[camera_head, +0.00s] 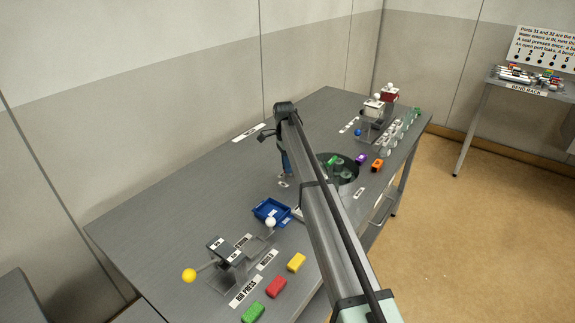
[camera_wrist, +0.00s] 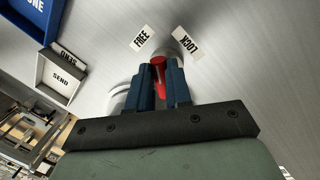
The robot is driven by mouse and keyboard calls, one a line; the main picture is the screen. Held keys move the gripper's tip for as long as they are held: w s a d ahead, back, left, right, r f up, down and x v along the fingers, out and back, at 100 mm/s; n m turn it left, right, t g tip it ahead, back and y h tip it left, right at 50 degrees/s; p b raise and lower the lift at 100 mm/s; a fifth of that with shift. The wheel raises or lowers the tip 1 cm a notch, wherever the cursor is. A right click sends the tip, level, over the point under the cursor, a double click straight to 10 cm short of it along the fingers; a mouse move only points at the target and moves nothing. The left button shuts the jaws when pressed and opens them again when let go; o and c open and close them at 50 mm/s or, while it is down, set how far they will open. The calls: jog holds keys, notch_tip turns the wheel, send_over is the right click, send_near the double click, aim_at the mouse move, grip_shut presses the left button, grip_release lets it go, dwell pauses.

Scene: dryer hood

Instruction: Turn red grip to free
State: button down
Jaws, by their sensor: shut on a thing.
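In the wrist view, the red grip (camera_wrist: 159,68) sits between the two blue fingers of my gripper (camera_wrist: 163,84), which are shut on it. The label "FREE" (camera_wrist: 142,40) is on the tabletop to the left beyond the grip. The label "LOCK" (camera_wrist: 188,43) is to the right beyond it. The red grip's upper end shows between these labels; its lower part is partly hidden by the fingers. In the head view, my gripper (camera_head: 286,170) is low over the table, and the red grip cannot be made out there.
A white "SEND" tray (camera_wrist: 58,78) shows at left in the wrist view.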

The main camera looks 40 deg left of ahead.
jog(key=n, duration=0.3)
jog(key=shift+s+d+n+t, duration=0.15)
jog(key=shift+n+t, duration=0.25)
jog(key=shift+s+d+n+t, duration=0.15)
jog(key=shift+n+t, duration=0.15)
jog(key=shift+n, duration=1.4)
jog(key=c, duration=1.1)
grip_release()
jog(key=shift+o, duration=0.2)
notch_tip(320, 180, up, 14)
jog(key=a, duration=0.2)
jog(key=shift+a+f, duration=0.2)
jog(key=shift+a, duration=0.15)
jog(key=shift+d, duration=0.1)
